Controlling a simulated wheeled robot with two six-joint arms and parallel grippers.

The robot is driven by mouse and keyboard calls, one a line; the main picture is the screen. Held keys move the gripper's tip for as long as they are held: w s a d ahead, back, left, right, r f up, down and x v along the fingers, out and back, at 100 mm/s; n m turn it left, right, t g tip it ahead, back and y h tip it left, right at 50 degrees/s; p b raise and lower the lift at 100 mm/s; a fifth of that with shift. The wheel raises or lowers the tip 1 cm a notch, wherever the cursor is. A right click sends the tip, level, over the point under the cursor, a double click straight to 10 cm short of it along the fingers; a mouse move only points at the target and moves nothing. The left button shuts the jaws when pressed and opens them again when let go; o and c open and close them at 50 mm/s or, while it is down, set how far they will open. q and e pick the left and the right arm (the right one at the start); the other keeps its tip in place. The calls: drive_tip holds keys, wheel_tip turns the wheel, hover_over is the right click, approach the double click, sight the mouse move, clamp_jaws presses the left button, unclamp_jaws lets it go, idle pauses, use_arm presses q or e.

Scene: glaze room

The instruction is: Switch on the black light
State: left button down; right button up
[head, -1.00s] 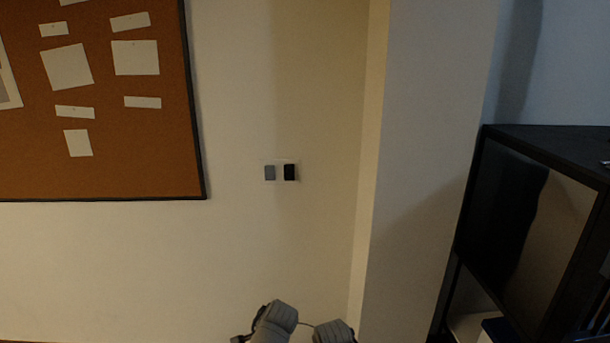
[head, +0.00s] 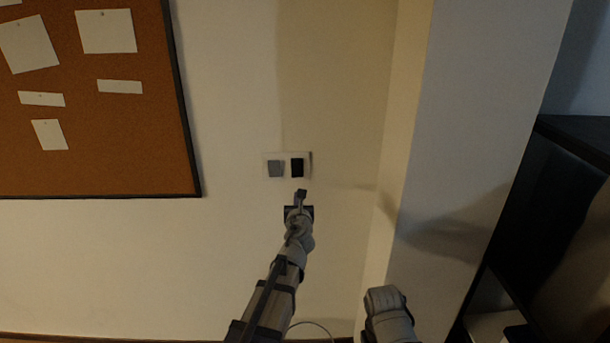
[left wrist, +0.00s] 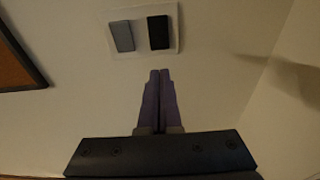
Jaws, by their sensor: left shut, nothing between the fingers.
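The black light switch (head: 297,168) is the right one of two rockers on a pale wall plate (head: 308,158). It also shows in the left wrist view (left wrist: 158,32), at the top. A grey switch (head: 275,169) sits to its left on the same plate, also seen in the left wrist view (left wrist: 121,36). My left gripper (head: 301,193) is shut and empty, its tips just below the black switch in the head view. In the left wrist view its purple fingers (left wrist: 160,74) point up toward the plate. Whether they touch the wall I cannot tell. My right gripper's fingers are not in view.
A cork board (head: 110,165) with pinned papers hangs to the left. A wall corner and pale pillar (head: 470,150) stand to the right, with a dark cabinet (head: 550,220) beyond. The wall around the plate is clear.

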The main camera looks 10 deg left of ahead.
sight(297, 176)
use_arm(q)
drive_tip(key=shift+s+r, duration=0.1)
drive_tip(key=shift+w, duration=0.2)
drive_tip(key=b+x, duration=0.1)
drive_tip(key=x, duration=1.2)
drive_tip(key=shift+w+a+b, duration=0.1)
drive_tip(key=shift+w+b, duration=0.25)
drive_tip(key=shift+w+a+f, duration=0.15)
drive_tip(key=shift+w+f, duration=0.2)
drive_tip(key=shift+w, duration=0.05)
drive_tip(key=shift+s+r, duration=0.1)
drive_tip(key=shift+s, duration=0.45)
drive_tip(key=s+d+f+b, duration=0.1)
drive_tip(key=s+d, duration=0.3)
drive_tip(key=s, duration=0.8)
drive_tip(key=shift+s+f+b, duration=0.3)
drive_tip(key=shift+f+b, duration=0.1)
drive_tip(key=shift+b, duration=0.1)
